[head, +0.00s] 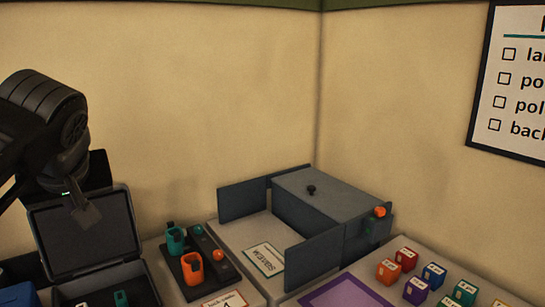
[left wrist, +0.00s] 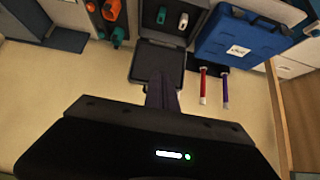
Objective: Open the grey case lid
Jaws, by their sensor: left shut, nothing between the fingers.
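The grey case (head: 140,272) stands at the lower left of the head view, partly cut off by the bottom edge. Its lid (head: 115,215) is raised, standing up at the back with its dark inner face towards me. Small teal and pale pieces lie inside the case. The lid also shows in the left wrist view (left wrist: 148,50). My left gripper (head: 84,212) is shut and empty, pointing down in front of the lid's inner face; its fingers show in the left wrist view (left wrist: 162,92). I cannot tell whether they touch the lid. My right gripper is out of view.
A dark rack with teal and orange holders (head: 192,270) stands right of the case. A grey box with panels (head: 320,195) is farther right, near coloured blocks (head: 388,271). A blue case (left wrist: 235,38) and red and purple rods (left wrist: 204,85) are beside the grey case.

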